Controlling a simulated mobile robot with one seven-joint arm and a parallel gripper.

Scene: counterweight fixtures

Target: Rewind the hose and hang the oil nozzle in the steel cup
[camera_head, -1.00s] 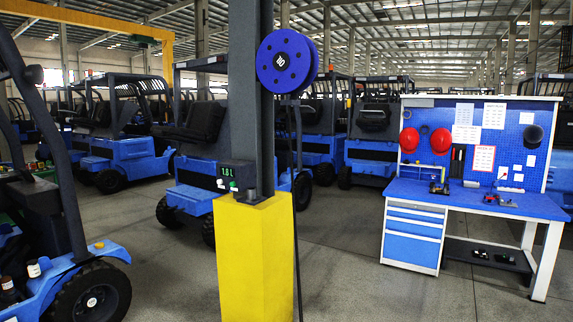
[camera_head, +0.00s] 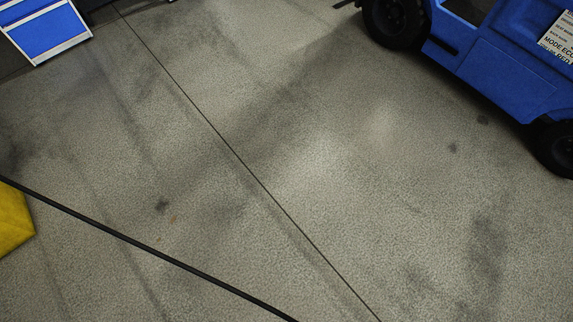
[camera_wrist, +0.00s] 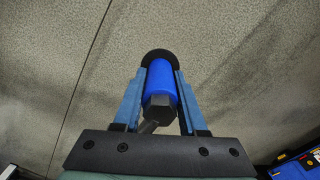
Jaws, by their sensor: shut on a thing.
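My gripper (camera_wrist: 161,76) is shut on a blue cylindrical grip with a dark hexagonal end and a dark round flange, which looks like the oil nozzle (camera_wrist: 160,88). The grip lies between the two blue fingers in the wrist view, held above the concrete floor. The black hose (camera_head: 130,241) runs in a nearly straight line across the lower left of the head view, from the left edge to the bottom edge. The hose reel and the steel cup are not in view now.
The corner of a yellow post base (camera_head: 14,225) shows at the left edge. A blue drawer cabinet (camera_head: 48,30) stands at the top left. A blue vehicle (camera_head: 500,65) with black wheels stands at the upper right. The concrete floor (camera_head: 330,150) between them is clear.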

